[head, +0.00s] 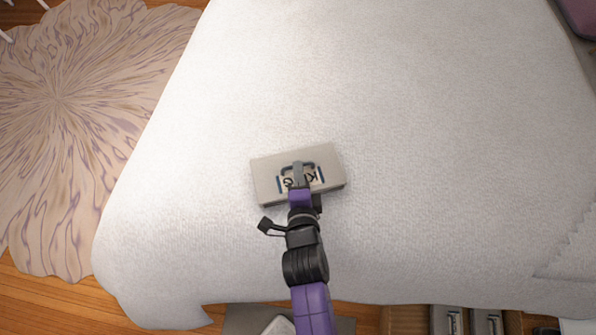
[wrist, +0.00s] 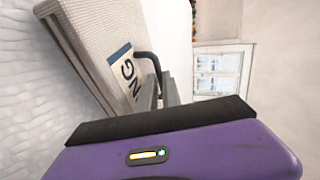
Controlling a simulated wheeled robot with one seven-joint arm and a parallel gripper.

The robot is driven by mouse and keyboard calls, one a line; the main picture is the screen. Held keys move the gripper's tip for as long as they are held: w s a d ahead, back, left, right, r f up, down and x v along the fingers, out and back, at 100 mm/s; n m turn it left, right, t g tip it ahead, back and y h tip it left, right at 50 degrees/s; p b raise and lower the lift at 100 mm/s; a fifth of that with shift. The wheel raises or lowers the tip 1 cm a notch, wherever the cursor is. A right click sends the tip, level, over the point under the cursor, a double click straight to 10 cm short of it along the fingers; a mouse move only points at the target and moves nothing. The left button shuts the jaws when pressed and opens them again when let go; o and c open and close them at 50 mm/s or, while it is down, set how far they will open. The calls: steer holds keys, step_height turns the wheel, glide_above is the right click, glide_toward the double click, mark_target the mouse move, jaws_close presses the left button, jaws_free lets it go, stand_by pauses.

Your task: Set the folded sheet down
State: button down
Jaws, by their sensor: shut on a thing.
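The folded sheet (head: 265,180) is a flat grey-white packet with a blue-edged label and a dark handle. In the head view it is over the white bed (head: 430,130), near its front edge. My gripper (head: 299,175) is above the sheet and shut on it at the handle side. In the wrist view the sheet (wrist: 95,45) is at upper left, with its label facing my gripper (wrist: 168,92) and the dark handle at the fingers. The white bed cover shows close beside it. I cannot tell whether the sheet touches the bed.
The bed cover is bare around the sheet. A patterned round rug (head: 60,110) lies on the wooden floor at left. Similar labelled packets (head: 452,320) are below the bed's front edge. A window (wrist: 220,68) shows in the wrist view.

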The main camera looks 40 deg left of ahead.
steer(key=shift+w+a, duration=0.25)
steer(key=shift+w, duration=0.15)
steer(key=shift+a+f, duration=0.15)
steer(key=shift+f, duration=0.1)
steer(key=shift+b, duration=0.35)
steer(key=c, duration=1.5)
jaws_free()
steer(key=shift+s+d, duration=0.2)
steer(key=shift+d, duration=0.15)
steer(key=shift+c, duration=0.2)
steer(key=shift+r+p, duration=0.35)
steer(key=shift+p, duration=0.2)
steer(key=v, duration=1.1)
steer(key=shift+s+d, duration=0.3)
